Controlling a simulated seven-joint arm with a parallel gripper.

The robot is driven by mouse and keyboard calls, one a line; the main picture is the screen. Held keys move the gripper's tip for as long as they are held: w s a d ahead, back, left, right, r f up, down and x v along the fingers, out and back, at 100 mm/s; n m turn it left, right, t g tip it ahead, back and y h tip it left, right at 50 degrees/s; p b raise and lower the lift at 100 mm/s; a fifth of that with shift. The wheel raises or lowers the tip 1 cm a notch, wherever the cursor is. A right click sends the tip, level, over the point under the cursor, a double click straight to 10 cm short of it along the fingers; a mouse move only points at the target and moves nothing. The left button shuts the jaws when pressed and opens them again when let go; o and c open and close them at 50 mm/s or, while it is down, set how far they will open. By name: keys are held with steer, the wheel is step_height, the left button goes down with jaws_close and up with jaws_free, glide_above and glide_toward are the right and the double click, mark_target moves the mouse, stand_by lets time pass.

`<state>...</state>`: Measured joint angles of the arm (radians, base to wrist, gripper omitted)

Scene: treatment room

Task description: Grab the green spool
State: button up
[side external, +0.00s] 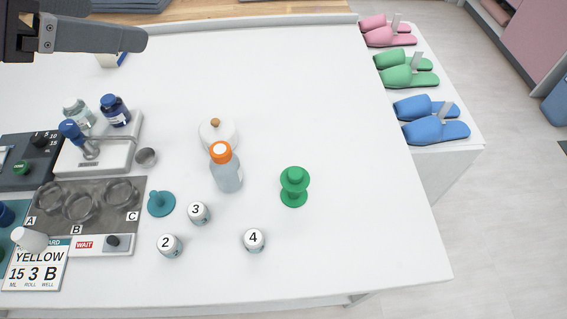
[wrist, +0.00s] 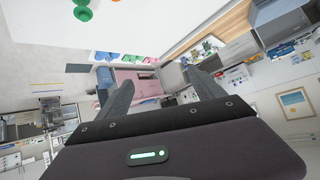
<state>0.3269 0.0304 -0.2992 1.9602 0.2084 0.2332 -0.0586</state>
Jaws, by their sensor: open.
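The green spool (side external: 294,187) stands upright on the white table, right of the middle in the side view. In the wrist view the green spool (wrist: 83,9) shows at the top edge, partly cut off. My gripper (wrist: 160,85) has its two fingers apart with nothing between them. In the side view only part of my gripper (side external: 110,38) shows at the top left, above the table and well away from the spool.
An orange-capped bottle (side external: 228,172) and a white lidded jar (side external: 217,133) stand left of the spool. Numbered cans (side external: 253,240) and a teal knobbed lid (side external: 161,203) are nearer the front. Slippers (side external: 410,70) lie on a side surface at right. The table right of the spool is clear.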

steer(key=s+d+f+m+g+h, duration=0.1)
steer(key=d+m+h, duration=0.15)
steer(key=d, duration=0.55)
steer(key=s+d+f+m+g+h, duration=0.1)
steer(key=d+h, duration=0.2)
steer(key=d, duration=0.6)
glide_toward(306, 173)
steer(key=x, duration=0.3)
steer(key=shift+f, duration=0.45)
steer(key=shift+h, duration=0.25)
steer(key=x, duration=0.7)
steer(key=shift+w+f, duration=0.25)
steer(key=shift+f, duration=0.1)
steer(key=c, duration=1.4)
